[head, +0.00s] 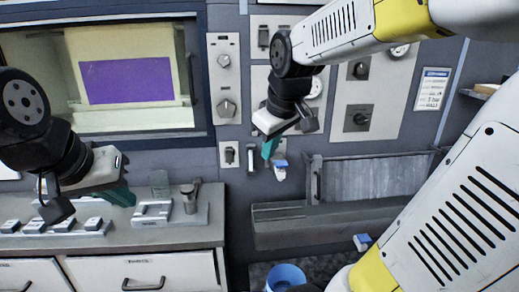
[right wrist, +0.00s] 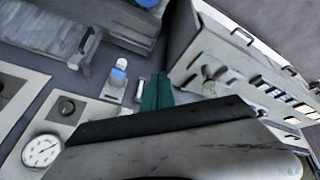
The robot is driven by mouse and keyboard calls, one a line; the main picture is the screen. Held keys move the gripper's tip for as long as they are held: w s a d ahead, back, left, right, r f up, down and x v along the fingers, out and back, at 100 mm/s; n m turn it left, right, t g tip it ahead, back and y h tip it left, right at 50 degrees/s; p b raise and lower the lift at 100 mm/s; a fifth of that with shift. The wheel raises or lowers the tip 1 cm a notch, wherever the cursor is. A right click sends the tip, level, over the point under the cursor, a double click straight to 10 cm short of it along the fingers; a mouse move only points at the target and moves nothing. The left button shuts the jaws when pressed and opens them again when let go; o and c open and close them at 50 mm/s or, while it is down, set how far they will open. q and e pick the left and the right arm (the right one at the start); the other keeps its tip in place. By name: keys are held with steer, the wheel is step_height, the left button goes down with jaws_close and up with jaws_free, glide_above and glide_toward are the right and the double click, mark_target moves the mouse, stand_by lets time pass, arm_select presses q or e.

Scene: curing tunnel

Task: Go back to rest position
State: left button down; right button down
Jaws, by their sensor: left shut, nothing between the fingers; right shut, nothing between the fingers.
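My left gripper (head: 122,196) is at the left of the head view, above the grey counter. Its teal fingers are shut and hold nothing. My right gripper (head: 268,150) hangs near the middle of the head view, in front of the wall panel. Its teal fingers are shut and empty, and they also show in the right wrist view (right wrist: 154,92). Neither gripper is seen touching anything.
The counter (head: 150,243) has a row of small blocks, a holder and a metal tamper-like piece (head: 190,198). A window with a purple panel (head: 128,81) is behind. Knobs and switches (head: 358,118) line the wall. A grey trough (head: 320,225) and blue bucket (head: 286,277) are lower right.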

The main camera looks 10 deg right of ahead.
steer(key=s+a+f+m+t+y, duration=0.1)
steer(key=s+m, duration=0.4)
steer(key=s, duration=0.5)
steer(key=shift+s+a+f+m, duration=0.15)
steer(key=shift+s+a+m, duration=0.1)
steer(key=shift+a+m, duration=0.15)
steer(key=c, duration=2.1)
jaws_free()
